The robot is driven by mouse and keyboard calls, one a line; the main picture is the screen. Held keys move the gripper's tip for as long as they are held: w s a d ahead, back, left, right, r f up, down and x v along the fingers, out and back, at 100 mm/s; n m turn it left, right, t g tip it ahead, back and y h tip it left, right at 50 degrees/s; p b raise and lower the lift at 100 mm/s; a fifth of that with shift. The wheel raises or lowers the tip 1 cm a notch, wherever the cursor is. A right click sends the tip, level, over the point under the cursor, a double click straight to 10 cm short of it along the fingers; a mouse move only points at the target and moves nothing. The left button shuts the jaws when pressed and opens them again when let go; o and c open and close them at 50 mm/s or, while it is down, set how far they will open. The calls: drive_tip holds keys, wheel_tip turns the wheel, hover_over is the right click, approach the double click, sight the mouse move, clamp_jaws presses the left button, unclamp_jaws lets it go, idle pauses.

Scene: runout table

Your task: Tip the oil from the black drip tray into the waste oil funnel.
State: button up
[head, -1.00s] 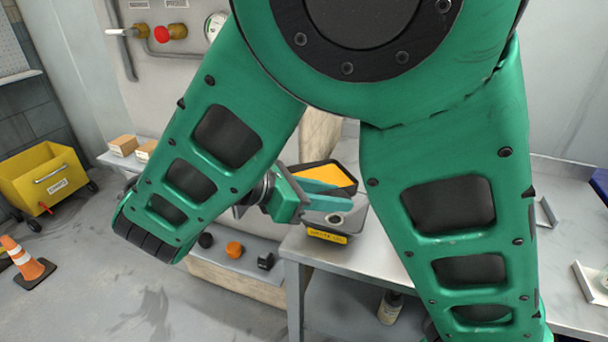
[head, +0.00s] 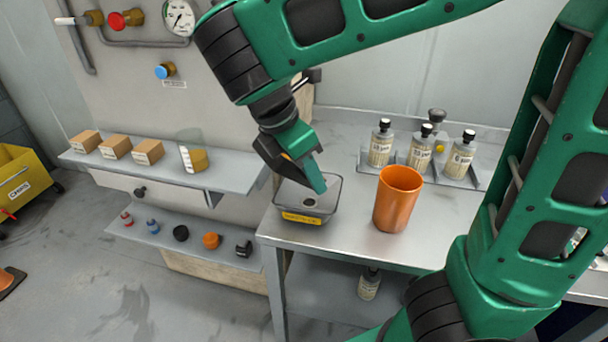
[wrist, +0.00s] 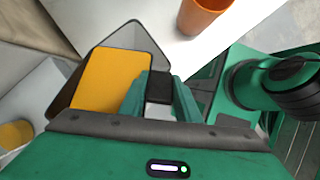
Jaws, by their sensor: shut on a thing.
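In the wrist view my gripper (wrist: 160,78) is shut on a black block-like part of the black drip tray (wrist: 66,92). The tray's dark wall borders a flat orange-yellow sheet of oil (wrist: 108,80), left of my fingers. A grey dark-rimmed area lies past the oil; I cannot tell whether it is tray or funnel.
A wall shelf (head: 225,178) at left holds boxes and a glass jar (head: 194,158); a lower shelf (head: 190,238) holds small parts.

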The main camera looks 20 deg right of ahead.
drive_tip(key=y, duration=0.1)
drive_tip(key=d+y, duration=0.1)
drive_tip(key=y, duration=0.1)
drive_tip(key=d+y, duration=0.1)
drive_tip(key=y, duration=0.1)
drive_tip(key=shift+w+d+r+g, duration=0.1)
drive_tip(key=shift+w+r+g, duration=0.1)
drive_tip(key=shift+g, duration=0.2)
drive_tip(key=shift+y, duration=0.3)
drive_tip(key=shift+s, duration=0.1)
idle(3.5)
